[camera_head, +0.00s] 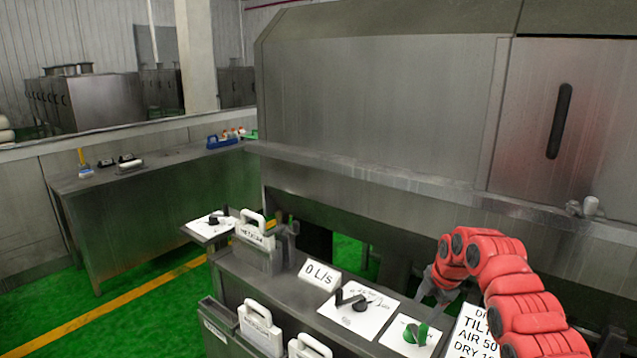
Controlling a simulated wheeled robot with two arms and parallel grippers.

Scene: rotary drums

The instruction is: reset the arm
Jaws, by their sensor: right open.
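My right arm, with red segments, comes in from the lower right. Its grey gripper (434,292) is over the back edge of the control console (262,300), behind the green knob (415,334). It is open, and I see nothing held in it. The fingers are small and partly covered by the red wrist. A black lever knob (360,304) sits on a white plate left of the green knob. My left gripper is not in view.
A large steel machine (385,110) with a projecting ledge (400,187) stands close behind the console. White-handled modules (257,327) stand up at the console's front. A steel table (150,215) with small items is at left. Green floor (140,305) lies open at lower left.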

